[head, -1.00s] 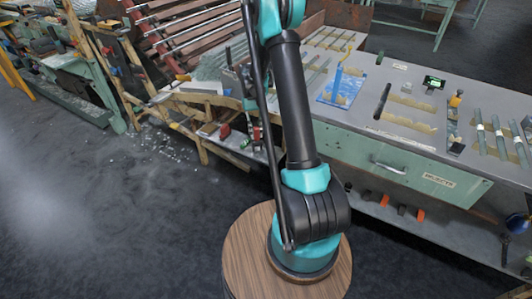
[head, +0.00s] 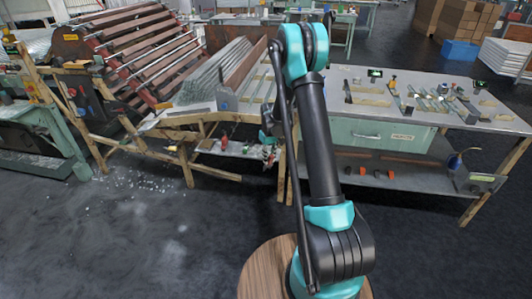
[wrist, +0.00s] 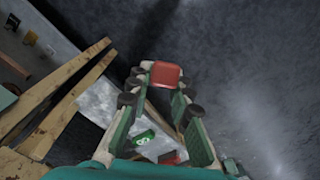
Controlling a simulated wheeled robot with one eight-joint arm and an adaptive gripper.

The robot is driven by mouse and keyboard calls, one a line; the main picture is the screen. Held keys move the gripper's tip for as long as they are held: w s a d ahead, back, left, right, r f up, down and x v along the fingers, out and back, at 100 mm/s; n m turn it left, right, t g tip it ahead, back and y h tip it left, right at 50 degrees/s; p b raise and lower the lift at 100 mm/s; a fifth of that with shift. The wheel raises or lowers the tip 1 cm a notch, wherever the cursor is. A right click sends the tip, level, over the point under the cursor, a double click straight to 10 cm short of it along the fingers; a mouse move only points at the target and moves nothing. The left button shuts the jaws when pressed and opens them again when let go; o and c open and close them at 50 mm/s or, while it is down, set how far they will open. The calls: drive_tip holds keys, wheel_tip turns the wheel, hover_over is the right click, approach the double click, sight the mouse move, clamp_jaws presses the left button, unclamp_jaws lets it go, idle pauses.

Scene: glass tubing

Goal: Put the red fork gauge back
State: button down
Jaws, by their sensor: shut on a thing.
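A red block-like piece (wrist: 166,75), which looks like part of the red fork gauge, sits between the fingertips of my gripper (wrist: 164,82) in the wrist view. The fingers are closed around it, and the floor shows beyond. The rest of the gauge cannot be made out. In the head view my gripper (head: 268,135) is small and partly hidden by my arm, in front of the low wooden stand. I cannot make out the held piece there.
The wooden stand (head: 215,118) has small red tools (head: 224,141) on its lower shelf. The grey worktop (head: 345,75) with a green drawer (head: 375,136) is at right, holding tools and tubes. Wooden beams (wrist: 62,95) lie left in the wrist view. Open floor is front left.

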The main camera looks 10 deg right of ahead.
drive_tip(key=w+f+n+t+y, duration=0.2)
drive_tip(key=w+n+t+y, duration=0.4)
drive_tip(key=w, duration=0.6)
drive_tip(key=r+t+y, duration=0.1)
drive_tip(key=t+y, duration=0.2)
drive_tip(key=y, duration=0.1)
hover_over(269, 152)
drive_tip(key=f, duration=0.9)
drive_tip(key=shift+w+d, duration=0.1)
drive_tip(key=shift+w, duration=0.1)
drive_tip(key=shift+f, duration=0.1)
drive_tip(key=c, duration=1.4)
unclamp_jaws()
